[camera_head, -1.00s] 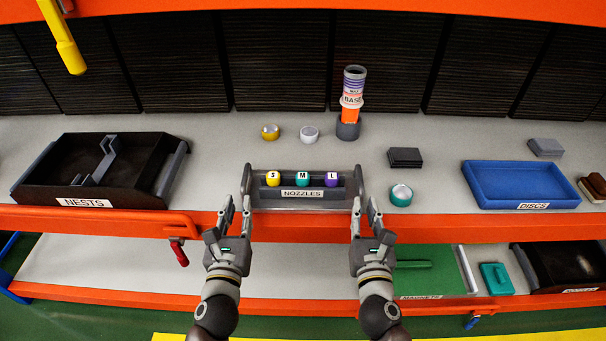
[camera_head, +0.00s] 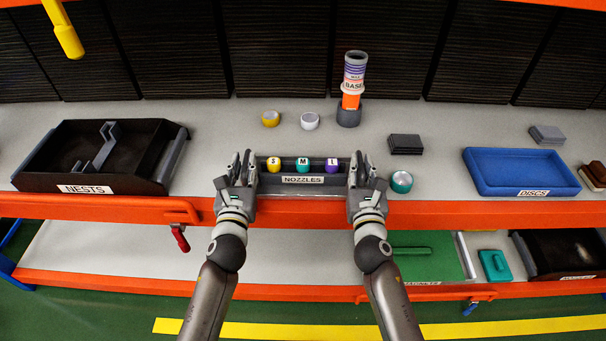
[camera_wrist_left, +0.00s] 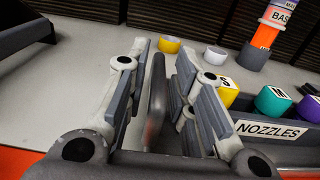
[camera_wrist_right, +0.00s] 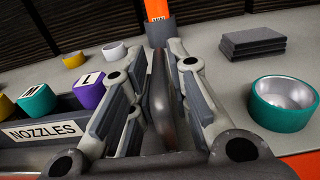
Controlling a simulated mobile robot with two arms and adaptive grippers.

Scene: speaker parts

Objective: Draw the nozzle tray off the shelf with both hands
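The nozzle tray (camera_head: 322,189) is a dark grey box labelled NOZZLES near the front edge of the upper shelf. It holds a yellow nozzle S (camera_head: 274,165), a teal nozzle M (camera_head: 303,165) and a purple nozzle L (camera_head: 332,166). My left gripper (camera_head: 243,163) is at the tray's left end. In the left wrist view its fingers stand apart on either side of an upright end handle (camera_wrist_left: 155,95). My right gripper (camera_head: 359,163) is at the right end. In the right wrist view its open fingers straddle the other end handle (camera_wrist_right: 161,95), with gaps visible.
A teal cup (camera_head: 402,182) stands close right of my right gripper. Grey plates (camera_head: 406,144), a blue DISCS tray (camera_head: 520,185) and a black NESTS tray (camera_head: 60,168) share the shelf. Behind the tray are yellow (camera_head: 271,119) and white (camera_head: 310,121) caps and a BASE stack (camera_head: 352,85).

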